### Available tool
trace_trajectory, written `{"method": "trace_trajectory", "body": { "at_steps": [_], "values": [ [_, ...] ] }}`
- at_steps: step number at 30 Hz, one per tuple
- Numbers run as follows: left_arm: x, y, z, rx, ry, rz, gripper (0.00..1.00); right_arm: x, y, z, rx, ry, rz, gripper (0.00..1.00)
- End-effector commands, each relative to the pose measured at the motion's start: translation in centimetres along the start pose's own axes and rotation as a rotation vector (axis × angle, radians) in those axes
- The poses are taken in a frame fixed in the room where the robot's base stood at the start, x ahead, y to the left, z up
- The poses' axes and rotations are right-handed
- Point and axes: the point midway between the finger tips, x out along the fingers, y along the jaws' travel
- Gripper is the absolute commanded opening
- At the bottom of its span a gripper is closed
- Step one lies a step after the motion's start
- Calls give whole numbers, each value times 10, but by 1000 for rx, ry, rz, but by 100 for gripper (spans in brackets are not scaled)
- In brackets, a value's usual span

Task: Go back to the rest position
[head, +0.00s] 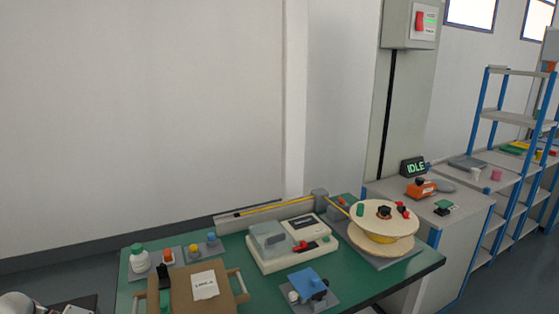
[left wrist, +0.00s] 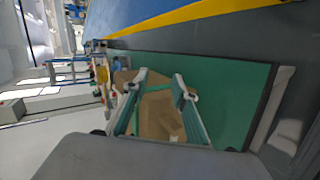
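My left gripper (left wrist: 160,80) shows in the left wrist view with its two fingers spread apart. It is open and nothing sits gripped between the fingers. Beyond the fingers is a brown cardboard box (left wrist: 160,115), apart from them as far as I can tell. In the head view this box (head: 190,280) stands at the front left of the green table (head: 425,260), with a white label on top. My left gripper's fingers do not show in the head view. My right gripper is in neither view.
On the table are a white bottle (head: 139,258), a grey and white machine (head: 290,243), a blue device (head: 308,281) and a large cream spool (head: 385,217). A grey cabinet (head: 440,210) with an "IDLE" display (head: 413,166) stands at right. Blue-framed shelves (head: 510,118) lie beyond.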

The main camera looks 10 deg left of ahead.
Motion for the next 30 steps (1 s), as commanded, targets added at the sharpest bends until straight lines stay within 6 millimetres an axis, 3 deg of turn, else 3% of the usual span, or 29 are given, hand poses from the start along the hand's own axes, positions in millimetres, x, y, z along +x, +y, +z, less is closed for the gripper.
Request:
{"method": "trace_trajectory", "body": {
  "at_steps": [3,9,15,19,23,30],
  "values": [
    [41,-24,40,133,-61,-87,27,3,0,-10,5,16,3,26],
    [97,-61,95,418,-129,-265,27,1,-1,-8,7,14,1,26],
    [130,-79,125,698,-136,-450,27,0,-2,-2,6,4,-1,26],
    [136,-81,132,856,-112,-585,27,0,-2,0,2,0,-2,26],
    [130,-76,131,985,-71,-738,27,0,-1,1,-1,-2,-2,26],
    [86,-58,122,1117,8,-1048,27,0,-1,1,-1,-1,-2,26]
  ]
}}
